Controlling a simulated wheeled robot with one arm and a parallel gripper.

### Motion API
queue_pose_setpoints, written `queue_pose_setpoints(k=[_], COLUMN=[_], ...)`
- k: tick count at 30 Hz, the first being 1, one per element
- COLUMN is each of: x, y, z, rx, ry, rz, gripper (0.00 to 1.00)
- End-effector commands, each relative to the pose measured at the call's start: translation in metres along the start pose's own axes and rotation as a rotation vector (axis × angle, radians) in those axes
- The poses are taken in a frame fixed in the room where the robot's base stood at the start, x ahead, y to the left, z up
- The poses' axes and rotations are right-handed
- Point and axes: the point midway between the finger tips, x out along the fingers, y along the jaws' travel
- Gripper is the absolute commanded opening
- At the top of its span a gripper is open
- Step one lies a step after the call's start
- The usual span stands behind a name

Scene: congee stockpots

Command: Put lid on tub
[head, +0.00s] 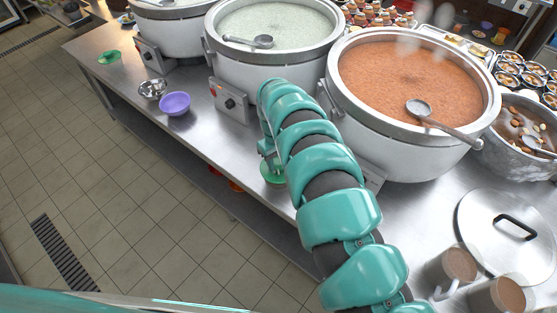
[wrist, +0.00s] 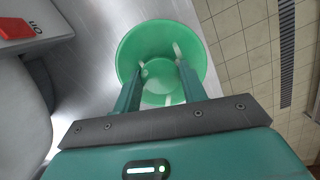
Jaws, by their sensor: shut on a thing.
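My gripper (head: 267,152) points down beyond the front edge of the left-hand control boxes. It is shut on a round green piece, which I take for the lid (head: 272,173), held around its middle. In the wrist view the fingers (wrist: 160,75) reach into the lid (wrist: 128,48), inside its raised rim. A low green vessel, possibly the tub (head: 109,57), sits at the far left end of the counter, apart from my gripper. Its details are too small to tell.
A purple bowl (head: 174,104) and a metal bowl (head: 152,89) stand on the counter (head: 128,84) between my gripper and the green vessel. Large stockpots (head: 262,75) line the back. A big metal lid (head: 490,232) and brown mugs (head: 458,264) are at right. Floor is open at left.

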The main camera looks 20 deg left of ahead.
Motion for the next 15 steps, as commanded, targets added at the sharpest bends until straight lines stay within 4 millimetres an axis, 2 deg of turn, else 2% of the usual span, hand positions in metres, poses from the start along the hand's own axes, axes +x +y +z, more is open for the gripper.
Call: queue_pose_setpoints(k=[14,15], x=[0.0030,0.0029], y=[-0.0008,-0.0007], z=[0.0020,0.0019], rx=[-0.001,-0.001], ry=[-0.002,-0.002], rz=[0.000,0.000], gripper=[0.20,0.45])
